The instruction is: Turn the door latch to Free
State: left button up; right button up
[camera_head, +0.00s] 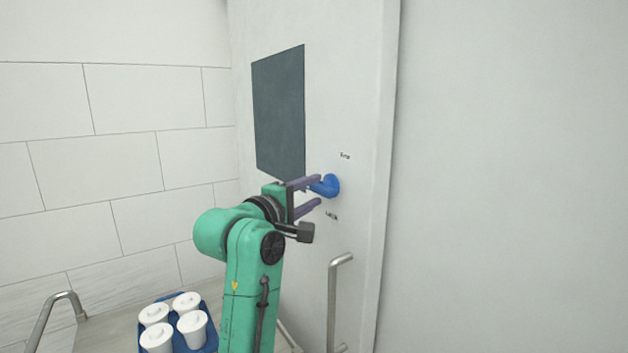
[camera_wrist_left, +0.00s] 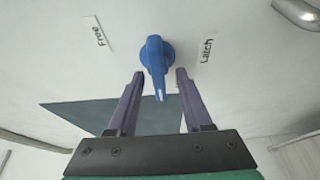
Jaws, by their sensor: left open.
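The blue door latch (camera_head: 328,185) is a round knob with a lever on the white door (camera_head: 350,120). In the left wrist view the latch (camera_wrist_left: 155,58) has its lever, with a white mark at its tip, pointing down between the two fingers. The "Free" label (camera_wrist_left: 99,33) is left of it and the "Latch" label (camera_wrist_left: 207,49) is right of it. My left gripper (camera_head: 313,192) is open at the latch, one finger on each side of the lever; the wrist view shows its fingers (camera_wrist_left: 158,76) apart from the lever. My right gripper is not in view.
A dark window panel (camera_head: 280,110) is on the door, left of the latch. A metal door handle (camera_head: 334,300) stands out below the latch. A blue tray (camera_head: 213,335) with several white cups stands at the lower left, near a metal rail (camera_head: 42,322).

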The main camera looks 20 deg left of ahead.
pick_arm(q)
jog(key=shift+w+d+r, duration=0.1)
jog(key=shift+w, duration=0.25)
jog(key=shift+s, duration=0.25)
grip_shut()
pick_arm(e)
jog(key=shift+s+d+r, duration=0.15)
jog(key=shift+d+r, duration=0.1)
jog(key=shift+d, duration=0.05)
